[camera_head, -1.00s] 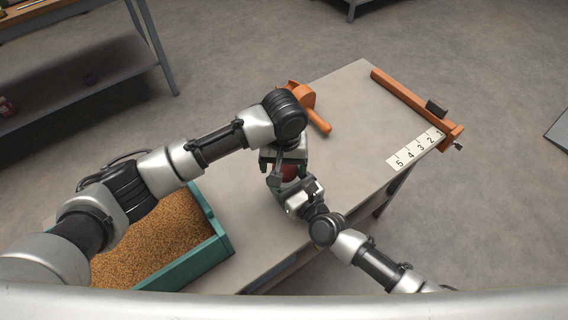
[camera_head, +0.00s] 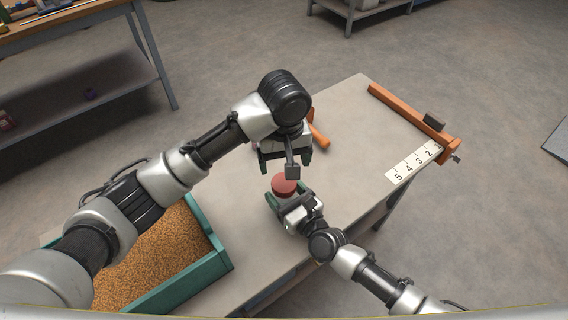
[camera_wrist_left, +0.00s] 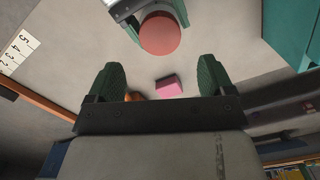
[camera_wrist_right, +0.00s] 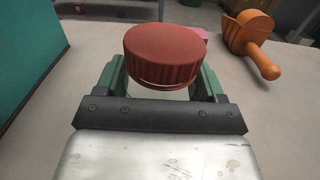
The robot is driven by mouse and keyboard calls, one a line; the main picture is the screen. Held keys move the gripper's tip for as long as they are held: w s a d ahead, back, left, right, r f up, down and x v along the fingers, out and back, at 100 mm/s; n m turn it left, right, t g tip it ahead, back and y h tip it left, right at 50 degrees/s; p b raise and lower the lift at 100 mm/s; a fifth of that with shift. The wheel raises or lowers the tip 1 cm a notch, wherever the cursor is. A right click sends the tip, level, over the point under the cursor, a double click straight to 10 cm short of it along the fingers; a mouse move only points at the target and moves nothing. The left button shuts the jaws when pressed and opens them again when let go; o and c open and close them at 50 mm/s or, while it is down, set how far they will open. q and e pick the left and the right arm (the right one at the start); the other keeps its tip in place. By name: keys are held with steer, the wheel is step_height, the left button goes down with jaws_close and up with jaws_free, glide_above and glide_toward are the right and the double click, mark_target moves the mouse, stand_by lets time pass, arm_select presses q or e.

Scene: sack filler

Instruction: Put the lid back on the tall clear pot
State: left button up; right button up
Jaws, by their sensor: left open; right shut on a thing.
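A ribbed red lid (camera_head: 284,184) sits on top of the clear pot (camera_wrist_right: 165,88), of which only a little shows under the lid in the right wrist view. The lid also shows from above in the left wrist view (camera_wrist_left: 160,34). My right gripper (camera_wrist_right: 162,84) is shut on the pot just below the lid, with one finger on each side. My left gripper (camera_wrist_left: 158,82) is open and empty, apart from the lid. In the head view it is just beyond and above the lid. The pot's lower part is hidden.
A pink block (camera_wrist_left: 169,85) and an orange scoop (camera_wrist_right: 249,32) lie on the table (camera_head: 345,165). A teal bin (camera_head: 215,263) of grain stands at the left. An orange bar (camera_head: 405,107) and a numbered strip (camera_head: 412,162) lie along the right edge. The table's right middle is clear.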

mark_target(284, 182)
arm_select(q)
steer(key=shift+f, duration=0.1)
steer(key=shift+f, duration=3.95)
steer(key=shift+c, duration=0.5)
steer(key=c, duration=0.8)
steer(key=m, duration=0.3)
steer(key=shift+a, duration=0.1)
steer(key=shift+c, duration=0.2)
steer(key=o, duration=1)
